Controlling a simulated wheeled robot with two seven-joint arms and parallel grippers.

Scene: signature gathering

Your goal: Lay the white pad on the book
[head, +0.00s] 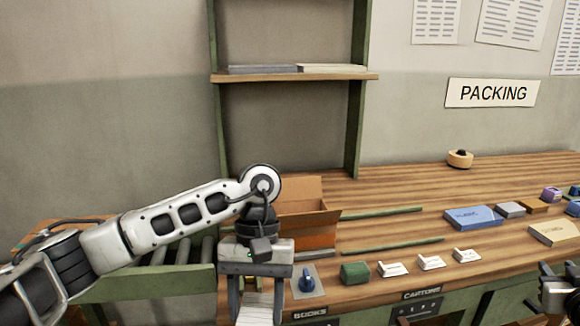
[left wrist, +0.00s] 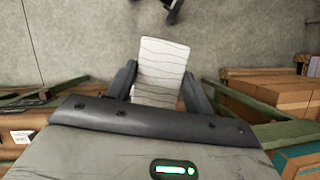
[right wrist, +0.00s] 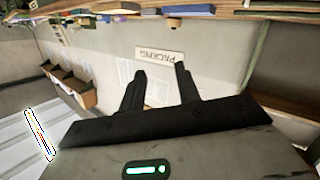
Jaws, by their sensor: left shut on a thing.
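The white pad (left wrist: 162,62), with thin dark wavy lines, is between the fingers of my left gripper (head: 258,308), which is shut on it. In the head view the pad (head: 257,304) hangs below the gripper, in front of the bench's left end, and its lower part is cut off. A blue book-like block (head: 472,217) with lettering lies flat on the bench to the right, away from the pad. A cream lettered block (head: 556,233) lies nearer the right edge; which one is the book I cannot tell. My right gripper (right wrist: 160,78) is open and empty.
An open cardboard box (head: 303,215) stands behind my left gripper. A blue-handled stamp (head: 307,283), a green block (head: 355,272) and several white cards (head: 430,262) line the bench's front. Green rails (head: 395,247) cross the wooden bench. A small grey block (head: 510,209) sits beside the blue block.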

